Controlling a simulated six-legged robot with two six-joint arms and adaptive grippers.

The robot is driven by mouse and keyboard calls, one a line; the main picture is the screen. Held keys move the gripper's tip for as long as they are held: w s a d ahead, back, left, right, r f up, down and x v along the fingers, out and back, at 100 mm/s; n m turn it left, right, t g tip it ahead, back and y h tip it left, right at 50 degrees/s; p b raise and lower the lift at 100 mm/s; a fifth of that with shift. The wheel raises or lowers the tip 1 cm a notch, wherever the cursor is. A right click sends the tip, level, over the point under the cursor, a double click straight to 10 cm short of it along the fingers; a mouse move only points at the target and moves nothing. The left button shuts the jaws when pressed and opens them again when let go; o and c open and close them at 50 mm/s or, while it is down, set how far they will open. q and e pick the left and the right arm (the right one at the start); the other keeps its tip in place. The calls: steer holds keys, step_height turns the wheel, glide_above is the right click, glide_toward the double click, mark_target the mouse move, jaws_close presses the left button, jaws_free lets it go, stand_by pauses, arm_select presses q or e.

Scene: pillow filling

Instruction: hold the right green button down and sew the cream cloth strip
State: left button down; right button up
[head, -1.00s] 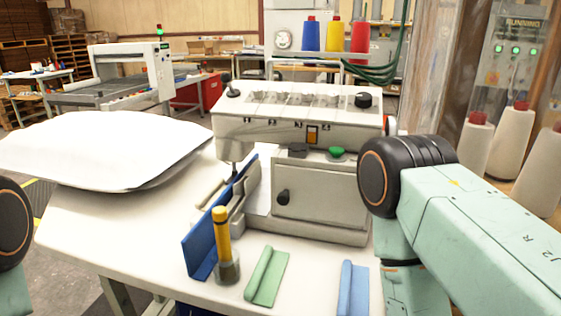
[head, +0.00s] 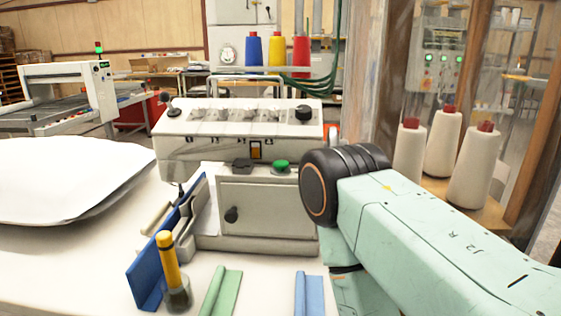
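The sewing machine (head: 240,135) stands on the white table. Its green button (head: 281,165) is on the right of the front ledge, beside a dark button (head: 242,165). Nothing visibly touches the green button. A cream cloth strip cannot be clearly made out; a small beige piece (head: 157,217) lies left of the upright blue guide (head: 147,285), and I cannot tell what it is. My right arm comes in from the right, its black joint just right of the machine's front box. My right gripper does not show. My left arm and gripper are out of view.
A yellow-handled tool (head: 167,262) stands in front of the blue guide. A green strip (head: 221,292) and a light blue strip (head: 309,294) lie at the table's front. A large white pillow (head: 70,180) lies at left. White thread cones (head: 475,168) stand at right.

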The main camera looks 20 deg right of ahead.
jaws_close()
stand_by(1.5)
